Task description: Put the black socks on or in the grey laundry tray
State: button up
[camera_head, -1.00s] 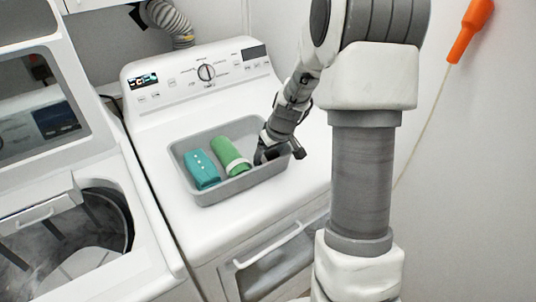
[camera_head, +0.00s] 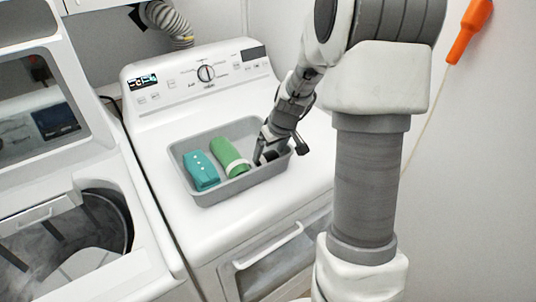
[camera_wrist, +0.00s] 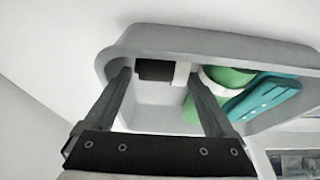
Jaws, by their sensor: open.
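The grey laundry tray (camera_head: 235,187) sits on top of the white dryer and also shows in the wrist view (camera_wrist: 215,42). The black socks (camera_wrist: 156,70) are a dark bundle beside a white band, lying in the tray between my fingertips as seen in the wrist view. In the head view they are a small dark patch (camera_head: 271,156) at the tray's right end, mostly hidden by my gripper. My gripper (camera_head: 264,152) reaches down into the right end of the tray. Its two fingers (camera_wrist: 160,82) are spread apart, with a gap around the bundle.
A green rolled bundle (camera_head: 230,156) with a white band lies just left of my gripper in the tray. A teal packet (camera_head: 201,170) lies further left. An open washer (camera_head: 75,235) stands at the left. The dryer's control panel (camera_head: 205,73) rises behind the tray.

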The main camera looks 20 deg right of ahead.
jog(key=v, duration=1)
jog(key=shift+f, duration=0.1)
jog(key=s+a+r+m+t+p, duration=0.1)
jog(key=s+a+r, duration=0.55)
jog(key=s, duration=0.25)
jog(key=s+a+r+p, duration=0.1)
jog(key=s+a+r, duration=0.5)
jog(key=s+a, duration=0.15)
jog(key=s+d+f+b, duration=0.1)
jog(key=s+f, duration=0.2)
jog(key=s, duration=0.2)
jog(key=shift+s+f+m+h+b, duration=0.25)
jog(key=shift+f+m+h+b, duration=0.05)
jog(key=shift+f+m+b, duration=0.1)
jog(key=shift+d, duration=0.15)
